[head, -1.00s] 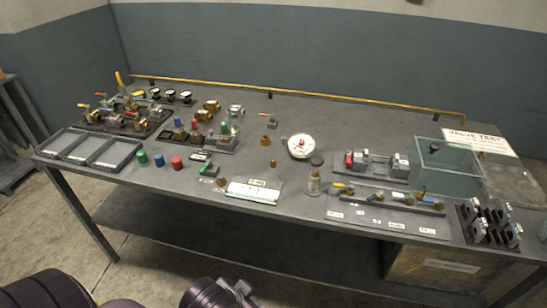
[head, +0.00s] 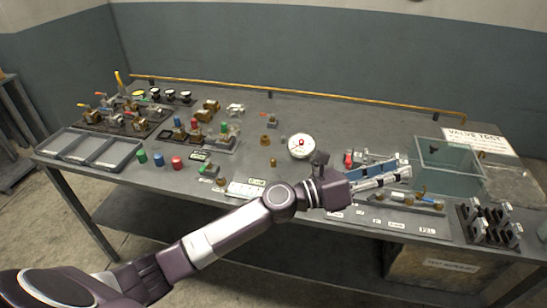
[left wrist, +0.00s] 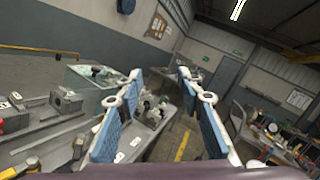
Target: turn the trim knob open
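My left gripper (head: 408,168) reaches in from the left over the front right of the bench. Its two blue-padded fingers are apart with nothing between them; the left wrist view (left wrist: 159,78) shows this too. It is above the valve rail (head: 410,200) and in front of the fixture with the red knob (head: 348,158), partly hiding both. No label marks the trim knob, so I cannot tell which part it is. Green (head: 142,156), blue (head: 159,159) and red (head: 177,162) knobs stand loose at the left. My right gripper is not in view.
A clear glass tank (head: 450,158) stands right of the gripper. A round dial gauge (head: 301,146) is left of it. A dark rack of clamps (head: 490,224) sits at the front right corner. A brass pipe (head: 300,93) runs along the back. Bare bench lies behind the gauge.

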